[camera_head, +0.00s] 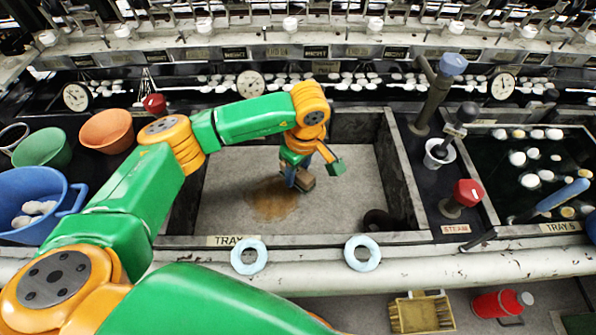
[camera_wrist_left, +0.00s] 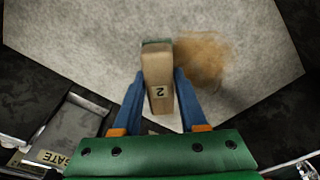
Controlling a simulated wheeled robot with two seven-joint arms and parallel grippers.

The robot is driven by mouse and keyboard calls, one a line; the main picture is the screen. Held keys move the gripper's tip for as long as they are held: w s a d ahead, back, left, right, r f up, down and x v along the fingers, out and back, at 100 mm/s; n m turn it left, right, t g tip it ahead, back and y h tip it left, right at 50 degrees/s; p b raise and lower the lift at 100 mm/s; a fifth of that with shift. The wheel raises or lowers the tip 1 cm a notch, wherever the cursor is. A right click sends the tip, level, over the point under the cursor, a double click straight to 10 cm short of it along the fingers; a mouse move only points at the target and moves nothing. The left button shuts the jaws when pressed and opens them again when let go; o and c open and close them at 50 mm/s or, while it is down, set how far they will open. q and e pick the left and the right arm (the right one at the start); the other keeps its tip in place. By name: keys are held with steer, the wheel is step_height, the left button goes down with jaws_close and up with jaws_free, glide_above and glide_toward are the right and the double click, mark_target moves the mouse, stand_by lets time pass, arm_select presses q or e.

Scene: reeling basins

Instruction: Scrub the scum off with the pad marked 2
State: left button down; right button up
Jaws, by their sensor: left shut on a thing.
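The pad (camera_wrist_left: 158,72) is a tan block with a green end and a label marked 2, which reads upside down in the left wrist view. It also shows in the head view (camera_head: 305,182). My left gripper (camera_wrist_left: 160,92) has its blue fingers shut on the pad's two sides, low inside the drained basin. The brown scum patch (camera_head: 272,200) stains the pale basin floor (camera_head: 345,195) just beside the pad; it also shows in the left wrist view (camera_wrist_left: 205,58). I cannot tell whether the pad touches the floor. My right gripper is out of view.
Dark basin walls (camera_head: 397,170) surround the work area. A dark round thing (camera_head: 378,220) sits in the basin's near right corner. A red-topped valve (camera_head: 466,193) stands right of the basin. Blue (camera_head: 30,190), green (camera_head: 43,148) and orange (camera_head: 107,130) tubs stand at left.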

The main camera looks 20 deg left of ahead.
arm_select(q)
step_height(320, 180, up, 3)
steer(key=shift+w+d+f+p, duration=0.1)
steer(key=shift+d+p, duration=0.05)
steer(key=shift+p, duration=0.6)
steer(key=shift+r+p, duration=0.35)
steer(key=shift+r, duration=0.3)
